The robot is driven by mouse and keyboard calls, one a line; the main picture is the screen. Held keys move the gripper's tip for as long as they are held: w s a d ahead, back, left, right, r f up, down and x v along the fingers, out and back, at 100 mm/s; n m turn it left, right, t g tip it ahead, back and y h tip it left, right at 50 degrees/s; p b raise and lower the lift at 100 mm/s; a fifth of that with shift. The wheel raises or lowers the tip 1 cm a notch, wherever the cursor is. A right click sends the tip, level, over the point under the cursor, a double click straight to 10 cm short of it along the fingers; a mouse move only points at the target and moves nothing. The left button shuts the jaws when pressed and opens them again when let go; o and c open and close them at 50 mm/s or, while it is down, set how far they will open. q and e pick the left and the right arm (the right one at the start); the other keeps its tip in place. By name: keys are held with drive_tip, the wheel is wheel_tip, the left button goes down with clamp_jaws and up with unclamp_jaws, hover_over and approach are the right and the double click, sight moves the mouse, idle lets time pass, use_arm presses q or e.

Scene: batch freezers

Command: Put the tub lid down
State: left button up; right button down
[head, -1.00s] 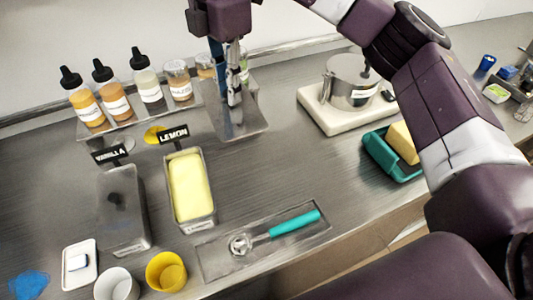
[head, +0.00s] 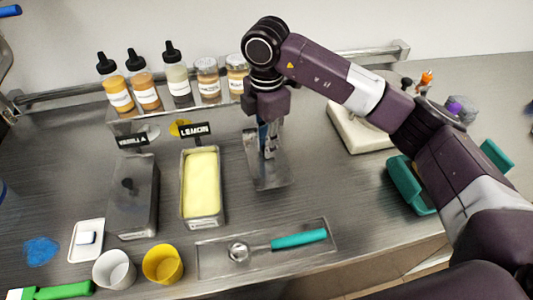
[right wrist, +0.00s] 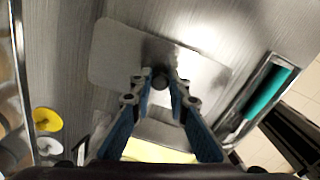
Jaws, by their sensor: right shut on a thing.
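My right gripper (head: 268,148) points down and is shut on the knob (right wrist: 160,80) of the grey metal tub lid (head: 262,172). The lid (right wrist: 120,60) looks level, low over the bare counter just right of the lemon tub (head: 188,210); I cannot tell whether it touches the counter. The lemon tub is uncovered and shows pale yellow ice cream (head: 201,180). The vanilla tub (head: 132,205) to its left has its lid on. My left gripper is not in view.
A metal tray (head: 210,262) with a teal-handled scoop (head: 298,240) lies in front of the lid. Bottles and jars (head: 178,85) stand behind. A white board (head: 352,135) and teal tray (head: 410,190) are to the right. Cups (head: 163,265) stand in front left.

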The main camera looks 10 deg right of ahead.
drive_tip(key=shift+f, duration=0.55)
wheel_tip(320, 180, down, 3)
drive_tip(key=shift+f+p, duration=0.2)
drive_tip(key=shift+p, duration=0.25)
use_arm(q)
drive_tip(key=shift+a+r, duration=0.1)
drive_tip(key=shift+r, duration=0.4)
use_arm(e)
drive_tip(key=shift+f, duration=0.2)
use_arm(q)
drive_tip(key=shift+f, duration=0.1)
use_arm(e)
drive_tip(key=shift+f, duration=0.1)
drive_tip(key=c, duration=1.8)
unclamp_jaws()
drive_tip(key=shift+c, duration=0.2)
